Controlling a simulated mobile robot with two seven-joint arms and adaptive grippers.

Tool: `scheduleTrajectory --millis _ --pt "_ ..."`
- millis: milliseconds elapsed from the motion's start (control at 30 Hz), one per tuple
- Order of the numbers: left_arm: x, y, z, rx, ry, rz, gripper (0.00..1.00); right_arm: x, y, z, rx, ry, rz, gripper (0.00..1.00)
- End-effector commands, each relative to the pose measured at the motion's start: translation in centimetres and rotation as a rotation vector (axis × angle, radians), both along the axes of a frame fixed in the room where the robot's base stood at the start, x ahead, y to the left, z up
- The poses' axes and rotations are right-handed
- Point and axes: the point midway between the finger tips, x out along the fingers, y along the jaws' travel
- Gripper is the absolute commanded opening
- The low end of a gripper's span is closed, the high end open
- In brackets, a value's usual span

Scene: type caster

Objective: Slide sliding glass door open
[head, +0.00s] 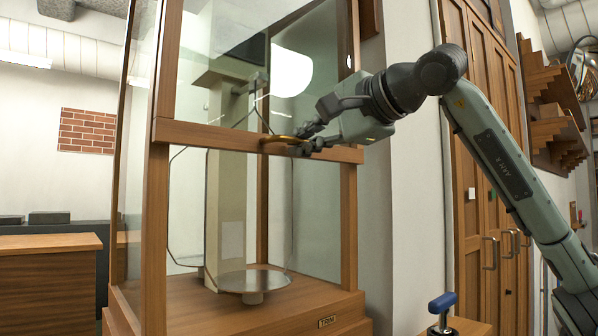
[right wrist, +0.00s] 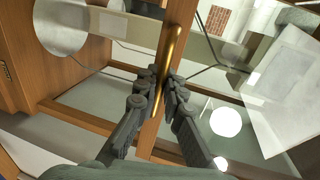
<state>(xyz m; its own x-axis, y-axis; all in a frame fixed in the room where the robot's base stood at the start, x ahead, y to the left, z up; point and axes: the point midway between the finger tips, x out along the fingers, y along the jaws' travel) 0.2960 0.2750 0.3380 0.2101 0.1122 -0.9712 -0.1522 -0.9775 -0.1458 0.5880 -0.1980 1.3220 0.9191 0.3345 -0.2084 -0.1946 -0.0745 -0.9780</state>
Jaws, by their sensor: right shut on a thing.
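The glass door is the front of a wood-framed glass case. Its wooden rail (head: 215,135) crosses the case at mid height, with a glass pane (head: 310,50) above it. A brass handle (head: 284,139) is fixed to the rail; it also shows in the right wrist view (right wrist: 169,62). My right gripper (head: 300,142) reaches in from the right, its fingers shut on the handle near the rail's right part. Below the rail the front looks open. My left gripper is in neither view.
Inside the case stand a pale column (head: 226,200) and a round metal pan (head: 249,281). A blue-topped knob (head: 442,302) stands at the lower right. A wooden cabinet (head: 487,150) is behind my right arm. A wooden counter (head: 48,243) is at left.

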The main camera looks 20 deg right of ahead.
Motion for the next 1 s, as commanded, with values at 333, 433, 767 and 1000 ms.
scheduleTrajectory --millis 333,433,767,1000 --pt "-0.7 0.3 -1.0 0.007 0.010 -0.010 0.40 0.0 -0.2 2.8 0.004 -0.008 -0.005 0.00" --pt "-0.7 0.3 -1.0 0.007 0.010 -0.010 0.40 0.0 -0.2 2.9 0.004 -0.008 -0.005 0.00" --pt "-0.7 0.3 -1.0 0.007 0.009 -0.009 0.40 0.0 -0.2 2.8 0.004 -0.007 -0.004 0.23" --pt "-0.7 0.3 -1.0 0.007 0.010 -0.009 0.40 0.0 -0.1 2.6 0.001 -0.003 -0.003 0.30"
